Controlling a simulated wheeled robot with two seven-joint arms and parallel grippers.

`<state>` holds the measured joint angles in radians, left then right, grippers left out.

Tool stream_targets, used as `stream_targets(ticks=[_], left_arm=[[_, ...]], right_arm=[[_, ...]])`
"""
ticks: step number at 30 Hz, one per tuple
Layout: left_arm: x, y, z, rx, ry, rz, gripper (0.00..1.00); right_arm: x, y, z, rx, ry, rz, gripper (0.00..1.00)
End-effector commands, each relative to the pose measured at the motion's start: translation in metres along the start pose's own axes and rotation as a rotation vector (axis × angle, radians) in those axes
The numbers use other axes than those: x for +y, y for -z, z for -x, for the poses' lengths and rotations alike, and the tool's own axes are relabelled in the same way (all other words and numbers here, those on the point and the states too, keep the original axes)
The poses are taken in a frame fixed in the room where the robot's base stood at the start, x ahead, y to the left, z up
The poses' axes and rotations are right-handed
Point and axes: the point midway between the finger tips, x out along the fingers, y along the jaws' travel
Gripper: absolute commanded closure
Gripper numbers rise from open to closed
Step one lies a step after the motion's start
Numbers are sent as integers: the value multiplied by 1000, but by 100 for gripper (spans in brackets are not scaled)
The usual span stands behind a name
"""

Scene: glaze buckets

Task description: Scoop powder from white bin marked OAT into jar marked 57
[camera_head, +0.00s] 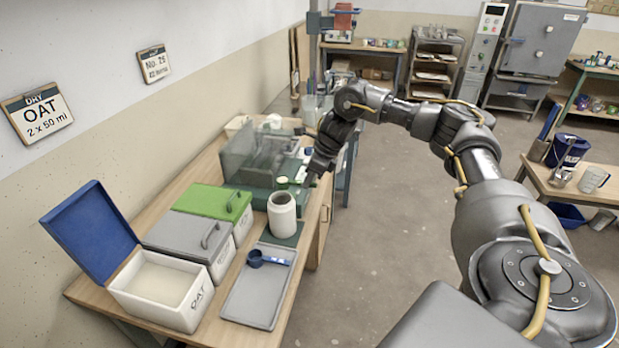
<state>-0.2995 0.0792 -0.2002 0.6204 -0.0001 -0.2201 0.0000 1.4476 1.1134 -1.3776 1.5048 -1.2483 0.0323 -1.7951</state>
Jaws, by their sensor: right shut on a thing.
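The white bin marked OAT (190,316) stands at the near left of the table with its blue lid (93,232) swung open. Pale powder (160,283) fills much of it. A blue scoop (256,259) lies on a grey tray (246,307), its handle pointing right. A white jar (282,218) stands upright and open-topped beyond the tray; no 57 is readable on it. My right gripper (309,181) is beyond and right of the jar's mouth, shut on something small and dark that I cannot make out. My left gripper is out of view.
Shut bins with a grey lid (188,235) and a green lid (212,201) stand beside the open bin. A clear-walled box (250,150) and small bottles stand farther back. The wall is along the left; open floor lies right of the table.

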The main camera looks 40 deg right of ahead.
Motion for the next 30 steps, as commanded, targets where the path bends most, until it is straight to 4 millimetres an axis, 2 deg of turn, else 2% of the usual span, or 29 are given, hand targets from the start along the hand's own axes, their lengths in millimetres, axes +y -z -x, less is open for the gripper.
stream_targets(ticks=[17, 19, 30], left_arm=[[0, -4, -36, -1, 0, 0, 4], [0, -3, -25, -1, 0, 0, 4], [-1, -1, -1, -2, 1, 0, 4]], right_arm=[[0, 16, -37, 0, 0, -2, 100], [0, 12, -30, 12, 0, -1, 100], [0, 6, -25, 94, -1, -1, 100]])
